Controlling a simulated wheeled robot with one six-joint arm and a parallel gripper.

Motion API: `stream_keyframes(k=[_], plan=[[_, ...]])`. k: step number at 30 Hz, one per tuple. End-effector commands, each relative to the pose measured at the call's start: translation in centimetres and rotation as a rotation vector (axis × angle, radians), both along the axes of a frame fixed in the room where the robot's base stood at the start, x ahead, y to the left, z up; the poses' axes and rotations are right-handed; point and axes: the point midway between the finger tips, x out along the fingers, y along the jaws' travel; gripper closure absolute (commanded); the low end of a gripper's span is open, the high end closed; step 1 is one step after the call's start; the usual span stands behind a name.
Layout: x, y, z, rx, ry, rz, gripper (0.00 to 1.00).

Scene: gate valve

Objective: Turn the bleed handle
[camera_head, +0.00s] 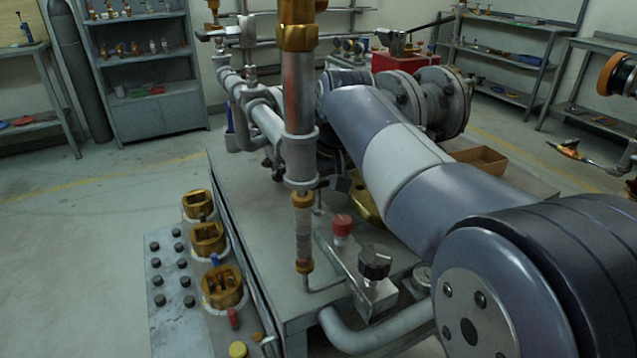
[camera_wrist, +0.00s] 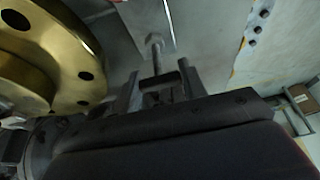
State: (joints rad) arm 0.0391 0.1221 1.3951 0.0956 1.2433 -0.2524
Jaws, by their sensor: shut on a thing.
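My gripper (camera_wrist: 159,84) shows in the wrist view, with its two dark fingers apart on either side of a dark crossbar. It is shut on this bar, which I take to be the bleed handle (camera_wrist: 158,79). A pale metal stem with a rounded end (camera_wrist: 155,47) stands just beyond the bar; whether they join is unclear. In the head view my arm and an upright pipe hide most of the gripper and the handle.
A gold flange (camera_wrist: 38,55) is close on the left in the wrist view. In the head view an upright pipe (camera_head: 298,95) stands before my arm. Flanged pipework (camera_head: 440,100) lies behind.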

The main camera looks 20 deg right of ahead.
Motion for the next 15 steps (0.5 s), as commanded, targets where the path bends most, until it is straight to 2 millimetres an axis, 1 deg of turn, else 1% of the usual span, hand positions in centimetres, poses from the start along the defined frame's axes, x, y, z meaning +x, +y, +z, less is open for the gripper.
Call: stream_keyframes(k=[8,15], plan=[[0.02,-0.03,0.26,0.001,0.001,0.078,0.83],[0.05,-0.05,0.45,0.002,0.001,0.255,0.83]])
